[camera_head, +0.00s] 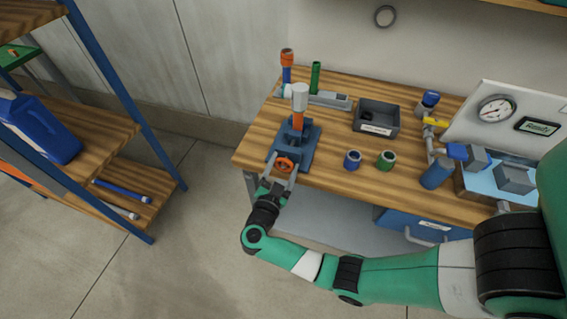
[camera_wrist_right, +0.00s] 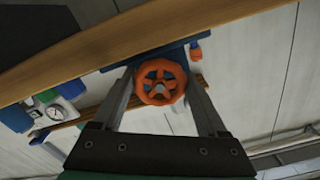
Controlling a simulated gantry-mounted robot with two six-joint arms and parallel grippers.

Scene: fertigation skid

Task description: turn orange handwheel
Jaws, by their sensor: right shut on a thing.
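The orange handwheel (camera_head: 285,164) is on the front of a blue vise-like fixture (camera_head: 307,147) at the workbench's front left. My right gripper (camera_head: 282,171) reaches it from the front, with one finger on each side of the wheel. In the right wrist view the handwheel (camera_wrist_right: 161,82) sits between the two fingertips (camera_wrist_right: 160,80), its spokes facing the camera. The gripper is shut on its rim. A grey and orange upright piece (camera_head: 299,108) stands in the fixture. My left gripper is not in view.
The wooden workbench (camera_head: 335,165) also holds a dark bin (camera_head: 376,118), a blue cup (camera_head: 352,159), a green cup (camera_head: 386,160) and a gauge panel (camera_head: 497,109). A blue-framed shelf (camera_head: 143,118) stands at the left, with open floor between.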

